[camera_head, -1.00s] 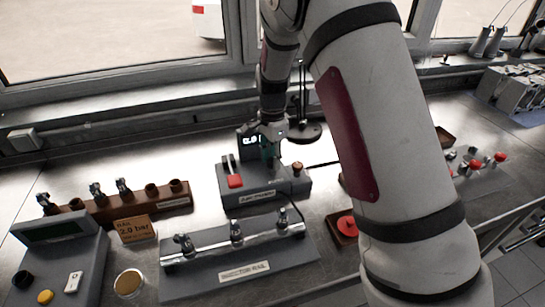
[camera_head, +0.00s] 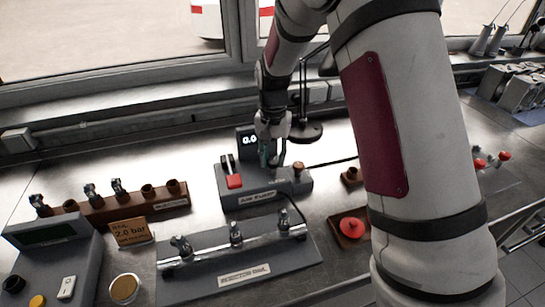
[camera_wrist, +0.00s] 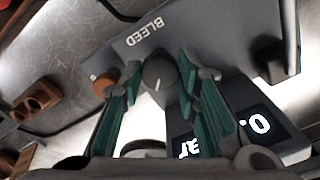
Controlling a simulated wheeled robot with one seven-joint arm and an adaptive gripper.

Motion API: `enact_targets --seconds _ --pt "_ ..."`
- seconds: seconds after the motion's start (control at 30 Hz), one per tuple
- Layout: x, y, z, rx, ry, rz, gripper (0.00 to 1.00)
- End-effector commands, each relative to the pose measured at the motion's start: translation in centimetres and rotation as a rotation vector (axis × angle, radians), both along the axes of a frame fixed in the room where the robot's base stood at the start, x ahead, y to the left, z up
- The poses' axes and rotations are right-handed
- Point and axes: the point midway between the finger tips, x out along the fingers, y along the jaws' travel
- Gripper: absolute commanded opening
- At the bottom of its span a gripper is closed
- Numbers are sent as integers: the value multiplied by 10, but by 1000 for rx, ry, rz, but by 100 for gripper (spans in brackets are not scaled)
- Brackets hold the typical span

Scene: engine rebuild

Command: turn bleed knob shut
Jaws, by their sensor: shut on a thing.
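The bleed knob (camera_wrist: 158,74) is a dark round knob with a pale pointer line, beside the white BLEED lettering on a grey unit in the wrist view. My gripper (camera_wrist: 158,68) has its green-padded fingers on either side of this knob and is shut on it. In the head view my gripper (camera_head: 269,153) points down over the grey unit (camera_head: 245,197), and the knob is hidden there.
A brown knob (camera_head: 298,166) stands close beside my gripper on the same unit. An injector rail (camera_head: 237,262) lies in front, with a red button (camera_head: 352,227) to the right. A cable runs behind.

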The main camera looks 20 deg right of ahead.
Motion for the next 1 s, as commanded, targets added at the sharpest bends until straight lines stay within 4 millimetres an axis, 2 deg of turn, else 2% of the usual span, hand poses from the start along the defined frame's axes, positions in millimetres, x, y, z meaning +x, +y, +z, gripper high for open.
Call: enact_targets --seconds 0.6,1.0 --pt "0 -1 0 0 -1 549 1" --pt "0 0 0 0 -1 737 1"
